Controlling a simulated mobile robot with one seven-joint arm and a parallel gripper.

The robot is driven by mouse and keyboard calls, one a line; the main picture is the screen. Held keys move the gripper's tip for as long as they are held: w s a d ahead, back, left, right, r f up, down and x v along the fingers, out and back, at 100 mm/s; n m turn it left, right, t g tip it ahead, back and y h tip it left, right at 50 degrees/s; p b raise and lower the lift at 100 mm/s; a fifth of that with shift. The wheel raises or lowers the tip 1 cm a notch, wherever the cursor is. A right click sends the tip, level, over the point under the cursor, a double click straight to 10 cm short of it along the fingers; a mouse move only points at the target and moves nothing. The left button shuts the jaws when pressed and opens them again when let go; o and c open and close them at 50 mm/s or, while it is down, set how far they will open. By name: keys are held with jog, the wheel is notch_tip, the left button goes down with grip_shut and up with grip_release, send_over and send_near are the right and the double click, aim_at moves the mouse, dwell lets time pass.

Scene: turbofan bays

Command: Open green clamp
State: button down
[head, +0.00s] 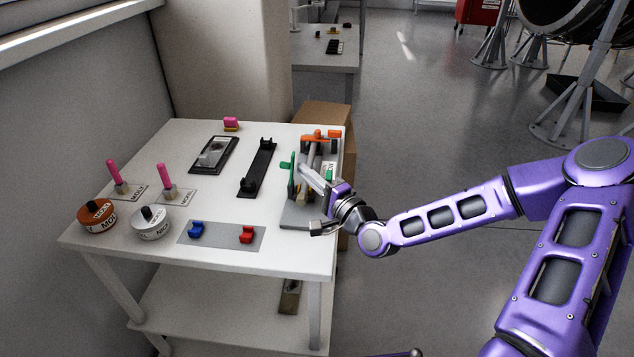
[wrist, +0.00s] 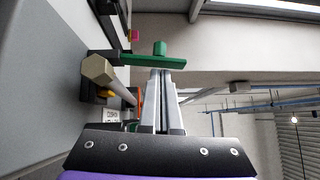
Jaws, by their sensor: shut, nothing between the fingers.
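The green clamp's handle (head: 292,180) stands upright at the left side of a grey fixture plate, at the right end of the white table. In the wrist view the green clamp (wrist: 150,59) shows as a long bar with a small block on it, crossing in front of my fingertips. My gripper (head: 304,170) is shut and empty, pointing left at the handle. Its two fingers (wrist: 167,72) lie together, with tips at or very near the bar; I cannot tell whether they touch. Another green piece (head: 329,174) shows behind my gripper, partly hidden.
An orange clamp (head: 320,135) is at the fixture's far end. The grey fixture plate (head: 297,217) lies under my wrist. A black holder (head: 257,168), a dark tray (head: 214,154) and blue (head: 196,229) and red (head: 246,234) pieces lie left. Free floor is right of the table.

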jog(key=shift+w+a, duration=0.15)
jog(key=shift+w, duration=0.05)
jog(key=shift+a+r+n+g+p, duration=0.25)
jog(key=shift+r+p, duration=0.3)
jog(key=shift+p, duration=0.4)
jog(key=shift+a+r+n+h+p, duration=0.15)
jog(key=shift+n+h+p, duration=0.2)
jog(key=shift+p, duration=0.2)
jog(key=shift+w+a+n+g+h+p, duration=0.1)
jog(key=shift+a+n+g+h+p, duration=0.25)
jog(key=shift+g+p, duration=0.3)
jog(key=shift+a, duration=0.2)
jog(key=shift+w, duration=0.1)
jog(key=shift+d, duration=0.1)
